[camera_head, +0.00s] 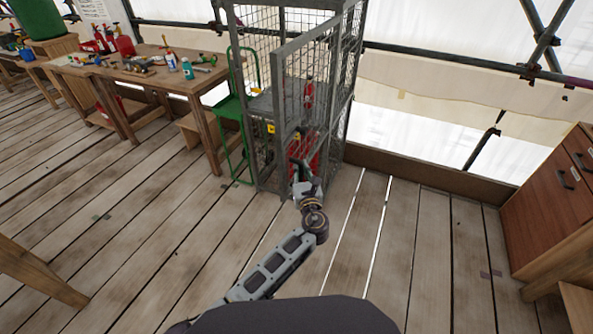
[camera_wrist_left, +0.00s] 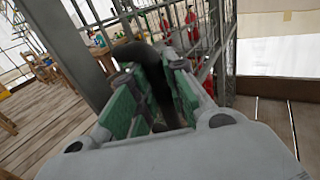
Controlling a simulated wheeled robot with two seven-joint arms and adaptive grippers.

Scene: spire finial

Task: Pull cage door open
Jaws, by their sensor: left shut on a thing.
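The wire-mesh cage (camera_head: 237,70) stands at the centre of the head view. Its grey-framed cage door (camera_head: 280,120) appears ajar, with its left edge swung out from the cage front toward me. My left gripper (camera_head: 302,172) is low at the door. In the left wrist view, the green-padded fingers of my left gripper (camera_wrist_left: 150,85) are shut on a dark bar-like part, apparently the door handle (camera_wrist_left: 140,52). The door's thick grey post (camera_wrist_left: 68,45) is just left of the fingers. The exact grip contact is partly hidden. My right gripper is not in view.
Red cylinders (camera_head: 308,92) show inside the cage. A wooden cabinet (camera_head: 552,195) is at the right. The plank floor (camera_head: 420,250) in front is mostly clear.

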